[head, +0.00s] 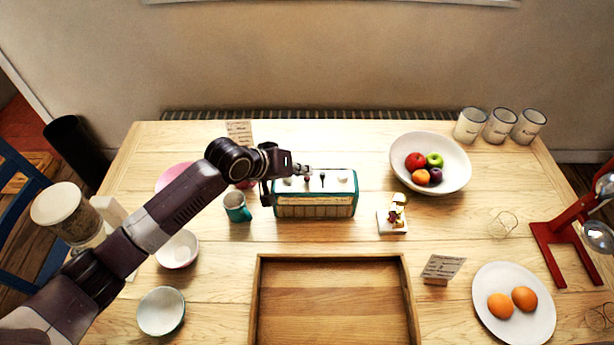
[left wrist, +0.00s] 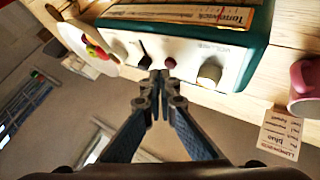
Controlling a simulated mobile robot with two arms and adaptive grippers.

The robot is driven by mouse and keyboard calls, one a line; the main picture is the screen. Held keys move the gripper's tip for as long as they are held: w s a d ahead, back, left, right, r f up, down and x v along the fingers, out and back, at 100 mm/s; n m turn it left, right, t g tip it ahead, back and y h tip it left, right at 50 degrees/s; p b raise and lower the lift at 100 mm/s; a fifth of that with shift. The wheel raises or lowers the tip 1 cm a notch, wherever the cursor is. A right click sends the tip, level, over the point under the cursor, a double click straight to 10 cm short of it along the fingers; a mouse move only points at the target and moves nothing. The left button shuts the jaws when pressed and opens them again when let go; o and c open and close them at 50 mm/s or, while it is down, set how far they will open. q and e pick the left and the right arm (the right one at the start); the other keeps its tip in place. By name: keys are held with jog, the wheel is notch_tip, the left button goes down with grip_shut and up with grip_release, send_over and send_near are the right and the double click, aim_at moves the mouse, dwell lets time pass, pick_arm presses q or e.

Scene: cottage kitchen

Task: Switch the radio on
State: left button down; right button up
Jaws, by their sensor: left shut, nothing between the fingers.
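The radio (head: 315,210) is a teal and cream box standing behind the wooden tray. Its pale top panel carries knobs and small dark controls. In the left wrist view the panel (left wrist: 185,62) shows a large cream knob (left wrist: 209,73), a smaller pale knob (left wrist: 119,47), a dark lever (left wrist: 143,49) and a dark red round button or lamp (left wrist: 169,63). My left gripper (head: 306,170) is over the radio's top, near the rear. Its fingertips (left wrist: 158,82) are together and empty, appearing close to the lever and the red part. I cannot tell whether they touch. My right gripper is not in view.
A teal mug (head: 237,207) stands just left of the radio. The tray (head: 408,300) lies in front. A card (head: 239,132) stands behind.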

aim_at(305, 179)
pick_arm(q)
jog(key=shift+f, duration=0.4)
dwell(0.4)
jog(key=shift+r+p, duration=0.5)
jog(key=shift+p, duration=0.3)
notch_tip(305, 179, up, 6)
jog(key=p, duration=0.6)
jog(key=shift+r+p, duration=0.1)
jog(key=shift+p, duration=0.3)
